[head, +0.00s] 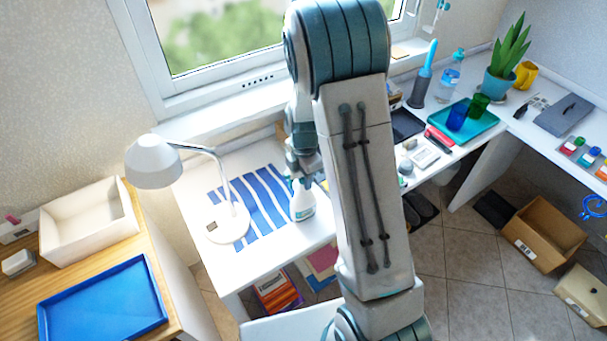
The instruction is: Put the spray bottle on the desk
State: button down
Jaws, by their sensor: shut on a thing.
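The spray bottle (302,203) is white with a greenish label and is upright. My gripper (301,180) is shut on its upper part, and the arm comes down from above. The bottle is over the right edge of a blue-and-white striped mat on the white desk (197,180) under the window. I cannot tell whether its base touches the surface. My arm hides the middle of the desk and part of the gripper.
A white lamp (229,221) stands on the mat, left of the bottle. A wooden table at left holds a blue tray (103,306) and a white bin (88,228). At right are a teal tray (468,124) with cups, a clear bottle (449,78) and a potted plant (501,82).

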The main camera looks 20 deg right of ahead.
jog(key=shift+f, duration=0.1)
jog(key=shift+s+f+b, duration=0.3)
jog(key=shift+f+b, duration=0.35)
jog(key=shift+b, duration=0.2)
jog(key=c, duration=1.1)
grip_release()
jog(key=shift+w+f, duration=0.1)
